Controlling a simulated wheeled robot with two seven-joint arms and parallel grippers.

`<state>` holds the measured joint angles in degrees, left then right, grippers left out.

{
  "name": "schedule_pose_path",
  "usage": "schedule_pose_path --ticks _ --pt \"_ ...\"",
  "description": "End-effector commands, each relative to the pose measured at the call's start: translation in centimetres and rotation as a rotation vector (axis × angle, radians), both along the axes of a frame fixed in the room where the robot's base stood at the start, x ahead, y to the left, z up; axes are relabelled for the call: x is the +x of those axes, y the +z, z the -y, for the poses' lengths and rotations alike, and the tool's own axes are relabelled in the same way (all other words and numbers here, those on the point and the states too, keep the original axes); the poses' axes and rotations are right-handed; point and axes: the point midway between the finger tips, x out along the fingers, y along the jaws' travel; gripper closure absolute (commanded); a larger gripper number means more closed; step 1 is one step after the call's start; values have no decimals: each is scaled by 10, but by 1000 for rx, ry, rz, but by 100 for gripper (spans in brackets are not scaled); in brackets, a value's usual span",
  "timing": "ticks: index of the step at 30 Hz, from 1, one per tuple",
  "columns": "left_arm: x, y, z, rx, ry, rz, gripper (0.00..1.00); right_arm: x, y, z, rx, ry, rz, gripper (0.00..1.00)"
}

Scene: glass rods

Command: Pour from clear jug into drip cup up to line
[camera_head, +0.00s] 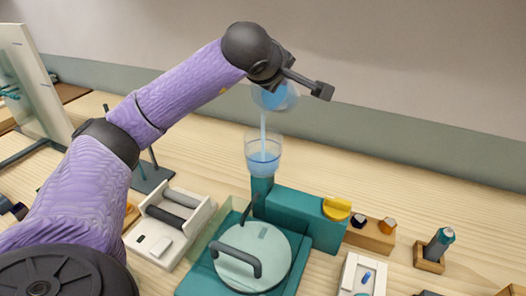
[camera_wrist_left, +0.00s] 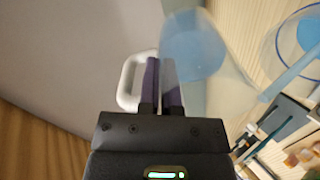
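My left gripper (camera_head: 308,84) is raised above the bench and shut on the clear jug (camera_head: 275,96), which is tilted with blue liquid in it. In the left wrist view the gripper (camera_wrist_left: 163,75) closes on the jug's pale handle (camera_wrist_left: 131,82), and blue liquid shows in the jug (camera_wrist_left: 193,45). A blue stream (camera_head: 263,122) falls from the jug into the clear drip cup (camera_head: 263,153) below. The cup stands upright on a teal post and holds blue liquid in its lower part. I cannot make out the fill line. My right gripper is not in view.
A teal device with a round glass lid and dark handle (camera_head: 238,257) stands in front of the cup. A white roller tray (camera_head: 169,223) is at left. A yellow knob (camera_head: 337,208), wooden block (camera_head: 370,236) and small bottle (camera_head: 438,244) are at right. Bench behind the cup is clear.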

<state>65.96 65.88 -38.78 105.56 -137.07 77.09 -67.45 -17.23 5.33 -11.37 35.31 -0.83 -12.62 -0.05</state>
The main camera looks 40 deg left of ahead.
Motion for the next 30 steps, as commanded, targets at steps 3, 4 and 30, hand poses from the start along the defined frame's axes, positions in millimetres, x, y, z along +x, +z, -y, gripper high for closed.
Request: schedule_pose_path --ticks 3,4,30 --pt "0 0 0 0 0 1 100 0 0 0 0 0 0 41" --pt "0 0 0 0 0 1 100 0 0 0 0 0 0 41" --pt "-2 3 1 14 0 44 100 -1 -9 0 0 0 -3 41"
